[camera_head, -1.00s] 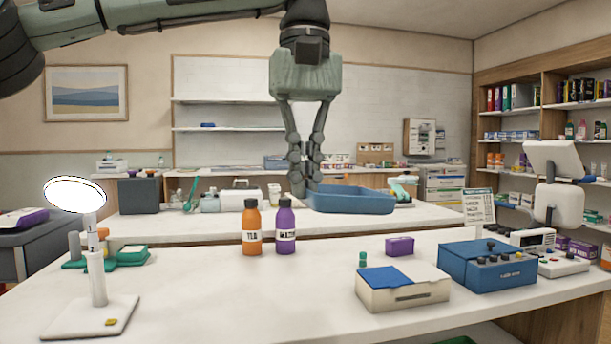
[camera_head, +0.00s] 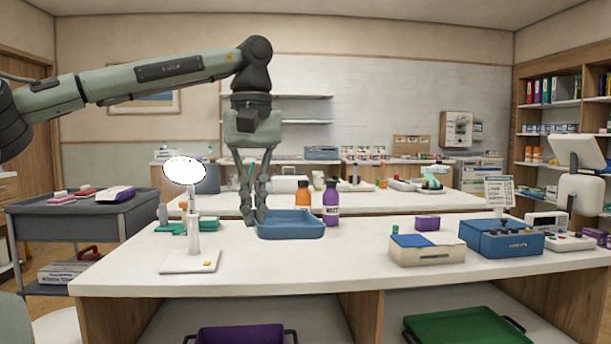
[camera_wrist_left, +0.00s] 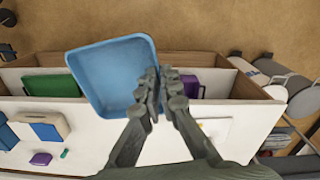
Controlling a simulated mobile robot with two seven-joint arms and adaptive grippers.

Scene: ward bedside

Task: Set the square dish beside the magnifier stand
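The blue square dish (camera_head: 291,226) is in front of the orange and purple bottles in the head view. My left gripper (camera_head: 255,219) points down and is shut on the dish's left rim. The wrist view shows the dish (camera_wrist_left: 110,75) roughly level and empty, with the fingertips (camera_wrist_left: 162,88) at its rim. It appears held above the near counter, but the height is hard to tell. The magnifier stand (camera_head: 193,240), with a round white lens and a square base, stands to the left of the dish, apart from it. My right gripper is out of view.
The near counter (camera_head: 300,271) is bare in front of the dish. The orange bottle (camera_head: 302,197) and purple bottle (camera_head: 331,205) stand behind it. Green items (camera_head: 190,226) lie behind the magnifier. A white box with a blue lid (camera_head: 427,251) and blue device (camera_head: 501,239) are at right.

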